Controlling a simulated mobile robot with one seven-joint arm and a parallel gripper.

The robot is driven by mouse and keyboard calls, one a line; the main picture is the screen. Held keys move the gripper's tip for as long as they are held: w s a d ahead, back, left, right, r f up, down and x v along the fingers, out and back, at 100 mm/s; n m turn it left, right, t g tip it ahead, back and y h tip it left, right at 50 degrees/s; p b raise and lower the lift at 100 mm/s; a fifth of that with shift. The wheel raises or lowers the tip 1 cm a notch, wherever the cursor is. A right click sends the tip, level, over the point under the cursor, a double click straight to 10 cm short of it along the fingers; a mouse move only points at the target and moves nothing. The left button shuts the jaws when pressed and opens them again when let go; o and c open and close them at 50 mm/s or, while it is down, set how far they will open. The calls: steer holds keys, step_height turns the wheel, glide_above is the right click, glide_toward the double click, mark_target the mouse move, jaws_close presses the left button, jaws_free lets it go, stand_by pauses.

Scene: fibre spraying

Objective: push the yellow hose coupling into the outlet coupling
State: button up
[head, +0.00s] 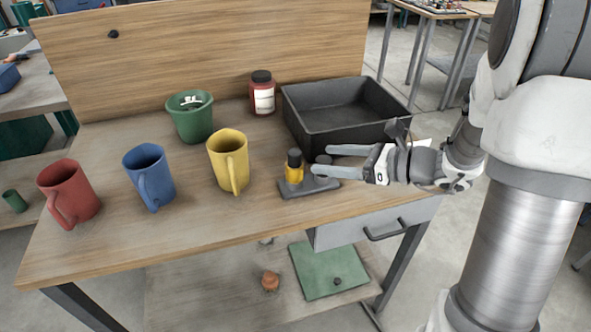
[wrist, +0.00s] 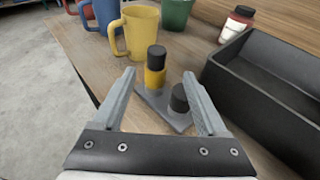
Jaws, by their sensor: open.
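The yellow hose coupling (head: 294,175), a short upright cylinder with a yellow body and black top, stands on a small grey base plate (head: 318,188) on the table. It also shows in the wrist view (wrist: 154,76). A shorter dark cylinder (wrist: 179,97) stands beside it on the same plate; I cannot tell for certain which part is the outlet coupling. My gripper (head: 318,159) reaches in from the right with its fingers apart and nothing held. In the wrist view both upright pieces appear between the fingers (wrist: 160,76), and contact cannot be told.
A black open tray (head: 345,132) stands just behind the plate. A yellow mug (head: 228,165) stands to its left, then a blue mug (head: 149,180) and a red mug (head: 70,195). A green pot (head: 190,122) and a red jar (head: 262,97) stand behind. The front table strip is clear.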

mark_target(295, 169)
steer(key=x, duration=0.6)
steer(key=shift+w+a+f+b, duration=0.1)
steer(key=shift+w+a+b, duration=0.05)
steer(key=shift+a+b, duration=0.2)
steer(key=shift+s+f+b+x, duration=0.15)
steer(key=shift+b+x, duration=0.1)
steer(key=shift+x, duration=1.1)
steer(key=shift+s+f+b+x, duration=0.1)
steer(key=shift+f+b+x, duration=0.1)
steer(key=shift+x, duration=1.15)
jaws_close()
